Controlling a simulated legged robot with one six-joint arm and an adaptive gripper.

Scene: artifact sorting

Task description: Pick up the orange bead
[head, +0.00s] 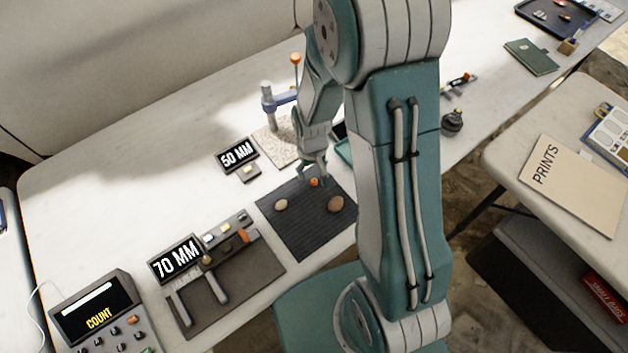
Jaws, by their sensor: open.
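The orange bead (314,182) is a small round thing on the dark ribbed mat (290,237), near the mat's far edge. My gripper (315,178) is open with its fingertips close around or just above the bead. I cannot tell whether the fingers touch it. A pale tan oval thing (281,205) lies on the mat to the left of the bead. A larger brown oval thing (335,204) lies on the mat to the right and nearer.
A "50 MM" display (237,154) and a "70 MM" display (176,260) stand left of the mat. A stand with an orange knob (295,58) is behind my gripper. The counter device (95,310) is at lower left. The white table (120,190) has free room at left.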

